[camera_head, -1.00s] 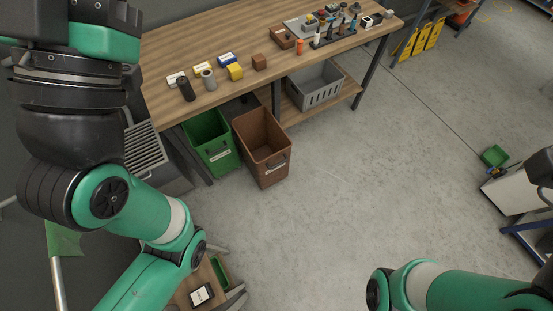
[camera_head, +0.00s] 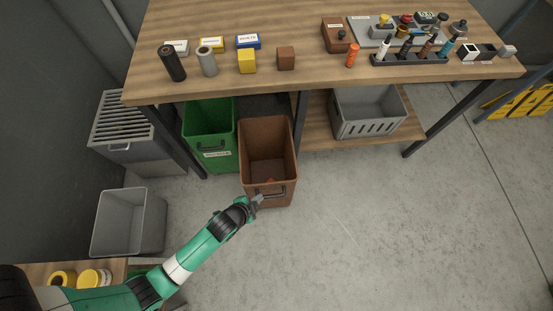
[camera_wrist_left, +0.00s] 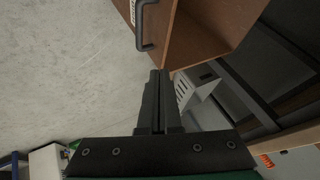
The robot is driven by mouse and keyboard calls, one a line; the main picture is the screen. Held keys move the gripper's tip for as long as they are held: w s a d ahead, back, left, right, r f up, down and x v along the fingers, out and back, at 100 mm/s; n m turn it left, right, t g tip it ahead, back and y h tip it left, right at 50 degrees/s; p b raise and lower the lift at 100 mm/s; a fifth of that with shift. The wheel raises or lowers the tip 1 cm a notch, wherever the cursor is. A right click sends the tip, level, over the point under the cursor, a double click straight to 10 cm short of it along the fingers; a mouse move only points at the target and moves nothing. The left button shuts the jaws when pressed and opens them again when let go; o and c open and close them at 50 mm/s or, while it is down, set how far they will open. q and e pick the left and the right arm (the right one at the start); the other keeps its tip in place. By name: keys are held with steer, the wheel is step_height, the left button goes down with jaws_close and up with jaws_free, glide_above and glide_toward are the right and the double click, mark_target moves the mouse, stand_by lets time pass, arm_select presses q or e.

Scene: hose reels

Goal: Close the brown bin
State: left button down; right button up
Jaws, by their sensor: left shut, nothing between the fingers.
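The brown bin (camera_head: 267,137) stands on the floor under the front of the workbench, pulled out and open at the top. Its dark handle (camera_head: 266,190) is on the front face. My left gripper (camera_head: 257,199) is shut and empty, at the front of the bin near the handle. In the left wrist view the shut fingers (camera_wrist_left: 157,76) point at the bin's edge, with the handle (camera_wrist_left: 143,27) just beyond and to the left of the tips. I cannot tell whether they touch the bin. My right gripper is not in view.
A green bin (camera_head: 209,135) stands left of the brown one, and a grey crate (camera_head: 369,112) sits on the shelf to the right. The workbench (camera_head: 310,68) carries blocks and tools. A grey tub (camera_head: 128,222) stands at the left. The floor in front is clear.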

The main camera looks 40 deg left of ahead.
arm_select(q)
steer(key=s+f, duration=0.3)
steer(key=s, duration=0.1)
steer(key=b, duration=0.9)
glide_toward(266, 185)
steer(key=x, duration=0.5)
steer(key=shift+d+f, duration=0.1)
steer(key=shift+f, duration=0.05)
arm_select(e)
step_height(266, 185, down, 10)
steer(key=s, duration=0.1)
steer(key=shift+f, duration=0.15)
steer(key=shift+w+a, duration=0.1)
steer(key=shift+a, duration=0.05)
